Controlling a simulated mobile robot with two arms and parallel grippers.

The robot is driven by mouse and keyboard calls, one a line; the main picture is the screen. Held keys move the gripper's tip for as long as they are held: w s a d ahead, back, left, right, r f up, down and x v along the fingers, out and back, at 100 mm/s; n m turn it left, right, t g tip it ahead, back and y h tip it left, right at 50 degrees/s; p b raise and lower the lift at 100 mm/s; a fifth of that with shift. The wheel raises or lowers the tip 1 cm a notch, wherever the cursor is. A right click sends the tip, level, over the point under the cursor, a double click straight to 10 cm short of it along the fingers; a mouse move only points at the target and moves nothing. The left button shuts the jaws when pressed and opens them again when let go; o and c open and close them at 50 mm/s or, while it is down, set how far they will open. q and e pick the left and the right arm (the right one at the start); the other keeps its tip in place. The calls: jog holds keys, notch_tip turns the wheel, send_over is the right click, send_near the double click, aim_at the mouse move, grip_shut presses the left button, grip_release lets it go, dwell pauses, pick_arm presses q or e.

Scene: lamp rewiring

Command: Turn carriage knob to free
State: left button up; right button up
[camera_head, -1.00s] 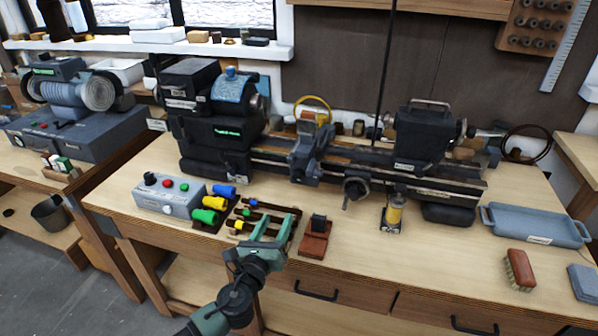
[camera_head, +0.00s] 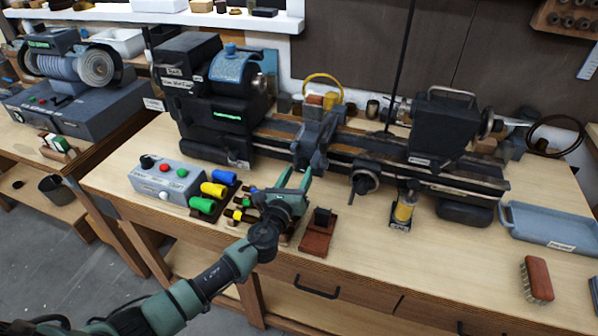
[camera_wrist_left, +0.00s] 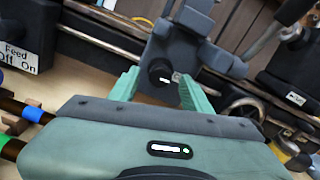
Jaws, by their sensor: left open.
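The dark grey lathe carriage (camera_head: 316,138) sits on the lathe bed, with a yellow ring behind it. In the left wrist view, a black round knob (camera_wrist_left: 160,74) with a small white mark shows on the carriage's front. My left gripper (camera_head: 297,179) is in front of the carriage, its green fingers pointing at it. In the left wrist view the open fingers (camera_wrist_left: 160,90) are on either side of the knob in the picture; I cannot tell whether they touch it. My right gripper is not in view.
A handwheel (camera_head: 364,181) and a yellow-bodied bottle (camera_head: 404,208) are right of my gripper. A small block on a brown base (camera_head: 319,233) stands near it. A grey control box (camera_head: 168,180) is at left. A blue tray (camera_head: 548,228) is at right.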

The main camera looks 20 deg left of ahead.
pick_arm(q)
jog(key=shift+w, duration=0.35)
grip_shut()
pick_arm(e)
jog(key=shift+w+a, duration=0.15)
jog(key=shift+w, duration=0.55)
